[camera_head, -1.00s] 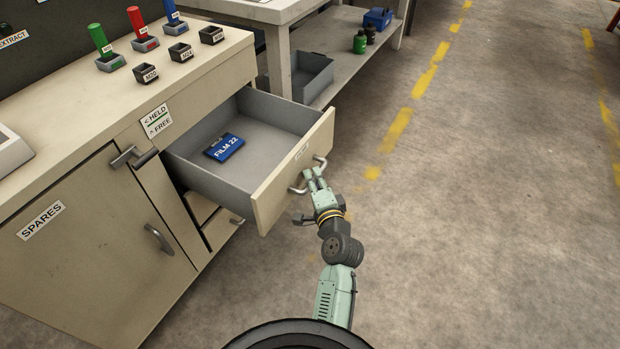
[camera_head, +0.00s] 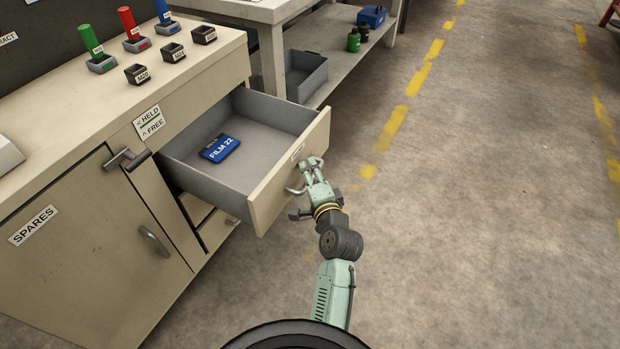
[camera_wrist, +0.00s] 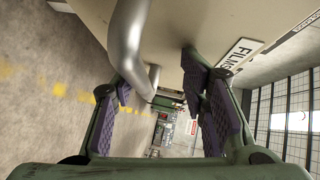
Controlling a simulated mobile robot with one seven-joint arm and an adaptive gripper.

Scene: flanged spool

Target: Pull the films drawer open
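The films drawer (camera_head: 256,205) stands well out of the beige cabinet, its grey inside exposed. A blue box labelled FILM 22 (camera_head: 220,148) lies in it. The drawer front has a silver bar handle (camera_head: 296,190); in the wrist view the handle (camera_wrist: 130,35) is close up, with the FILMS label (camera_wrist: 238,54) to its right. My gripper (camera_head: 312,168) is at the handle. In the wrist view its purple-padded fingers (camera_wrist: 160,85) are spread wide, with the handle nearer the left finger and no grip on it. Whether a finger touches the bar I cannot tell.
A SPARES door (camera_head: 90,235) with its own handle is left of the drawer. A latch lever (camera_head: 128,160) sits beside a HELD/FREE label (camera_head: 149,122). Colored cylinders and small black holders stand on the countertop. A shelved bench (camera_head: 330,50) is behind. Floor to the right is clear.

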